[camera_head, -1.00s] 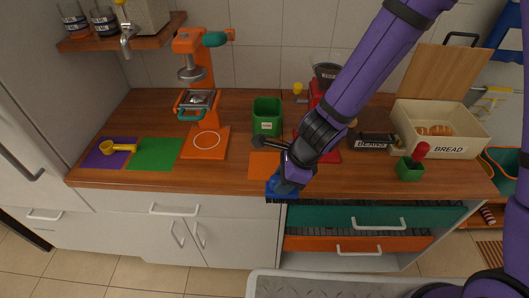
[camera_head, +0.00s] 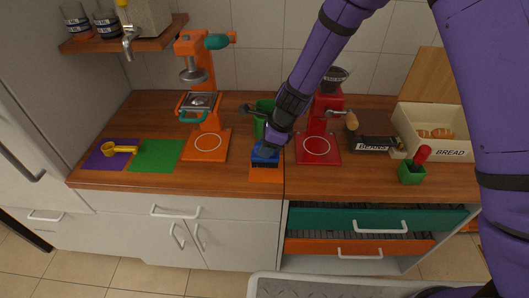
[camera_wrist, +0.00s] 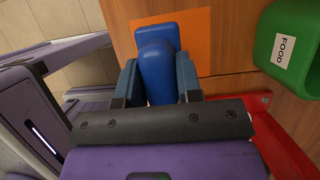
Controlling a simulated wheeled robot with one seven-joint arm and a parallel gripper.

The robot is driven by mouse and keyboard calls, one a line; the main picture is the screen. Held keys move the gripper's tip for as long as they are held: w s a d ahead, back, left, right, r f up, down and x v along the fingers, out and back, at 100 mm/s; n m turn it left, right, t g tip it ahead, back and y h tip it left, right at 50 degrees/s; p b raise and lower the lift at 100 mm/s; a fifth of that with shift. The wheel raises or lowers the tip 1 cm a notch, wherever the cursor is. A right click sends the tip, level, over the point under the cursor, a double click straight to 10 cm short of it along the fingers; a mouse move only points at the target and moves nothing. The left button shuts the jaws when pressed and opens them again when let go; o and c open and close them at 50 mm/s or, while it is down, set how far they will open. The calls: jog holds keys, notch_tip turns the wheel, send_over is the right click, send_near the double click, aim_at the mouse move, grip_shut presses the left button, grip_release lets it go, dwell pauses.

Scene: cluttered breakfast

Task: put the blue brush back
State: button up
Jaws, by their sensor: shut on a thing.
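The blue brush (camera_wrist: 157,62) is between the two fingers of my gripper (camera_wrist: 157,85) in the wrist view, and the fingers are shut on it. In the head view the brush (camera_head: 265,154) is over the far part of the orange mat (camera_head: 265,173), which lies on the wooden counter. The orange mat also shows under and beside the brush in the wrist view (camera_wrist: 197,40). My gripper (camera_head: 268,147) reaches down from above. I cannot tell whether the brush touches the mat.
A green food bin (camera_head: 262,110) stands just behind my gripper, and a red grinder (camera_head: 320,135) is to the right. An orange coffee machine (camera_head: 207,140) stands to the left. Green mat (camera_head: 155,155) is bare; a yellow scoop (camera_head: 120,149) lies on the purple mat (camera_head: 98,160).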

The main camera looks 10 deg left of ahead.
jog(key=shift+w+a, duration=0.2)
jog(key=shift+w, duration=0.25)
jog(key=shift+f, duration=1.8)
jog(key=shift+w+f, duration=0.1)
jog(key=shift+f, duration=0.05)
jog(key=o, duration=1.1)
jog(key=v, duration=1.1)
jog(key=shift+r, duration=0.2)
jog(key=shift+d+r, duration=0.2)
jog(key=shift+r, duration=0.2)
